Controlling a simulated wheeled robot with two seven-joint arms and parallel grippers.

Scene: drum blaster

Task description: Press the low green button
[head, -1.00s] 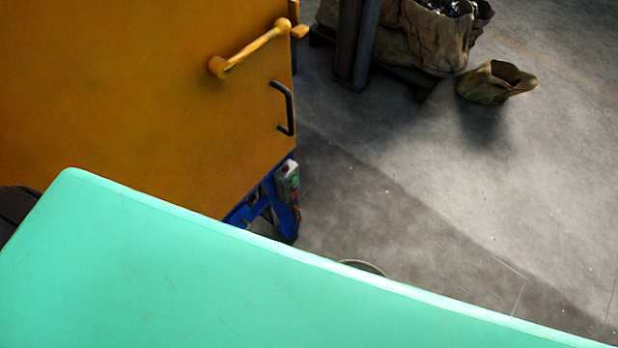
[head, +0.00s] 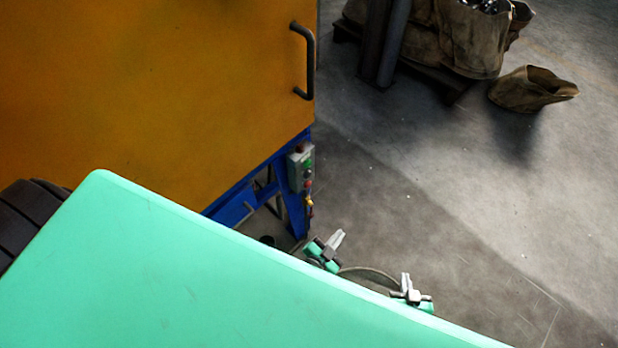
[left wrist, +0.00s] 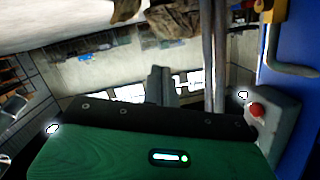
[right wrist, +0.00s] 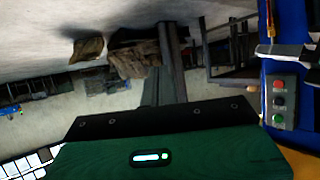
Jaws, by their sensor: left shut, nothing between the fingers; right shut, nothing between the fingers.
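A grey button box (head: 295,170) sits on the blue frame below the orange cabinet's corner in the head view. A small green button (head: 308,162) shows on its side, with a red one lower down. The right wrist view shows a grey panel with a red, a dark and a green button (right wrist: 278,119). The left wrist view shows a grey box with a red button (left wrist: 256,110). My left gripper (head: 337,239) is shut and empty, to the right of and below the box, apart from it. My right gripper (head: 405,281) is shut and empty, further right.
The orange cabinet (head: 170,90) has a black handle (head: 308,60). My turquoise body cover hides the lower foreground. Brown sacks (head: 535,90) stand near a dark post (head: 385,40) at the back right. The grey floor right of the box is open.

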